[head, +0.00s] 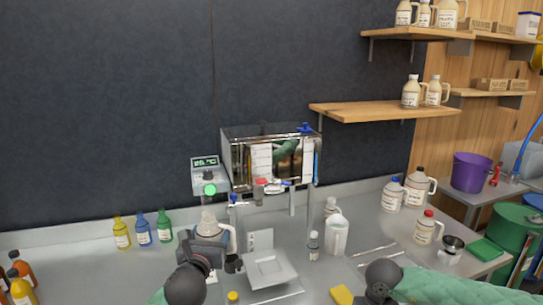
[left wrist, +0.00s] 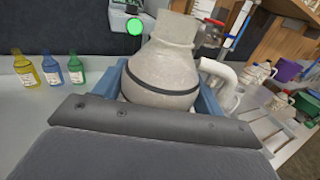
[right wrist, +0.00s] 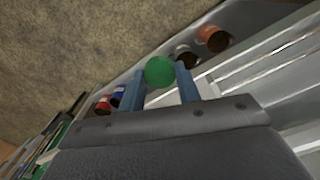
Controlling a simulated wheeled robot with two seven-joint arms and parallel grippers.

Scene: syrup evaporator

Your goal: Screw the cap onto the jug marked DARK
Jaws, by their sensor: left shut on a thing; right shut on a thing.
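A pale beige jug (head: 208,222) is at the front centre-left, with its handle to the right. My left gripper (head: 212,236) is shut around its body. In the left wrist view the jug (left wrist: 165,65) is upright between blue fingers (left wrist: 165,95), with no cap on its neck. No label is readable on it, so I cannot read DARK. In the right wrist view my right gripper (right wrist: 161,88) is shut on a green cap (right wrist: 160,71) at its fingertips. In the head view I cannot make out the right gripper's fingers or the cap.
A metal evaporator tank (head: 235,155) stands behind the jug. A white pitcher (head: 337,236) and a small bottle (head: 313,245) stand to its right. Yellow, blue and green bottles (head: 143,230) stand left. Capped jugs (head: 424,228) and a purple bucket (head: 470,172) are at the right.

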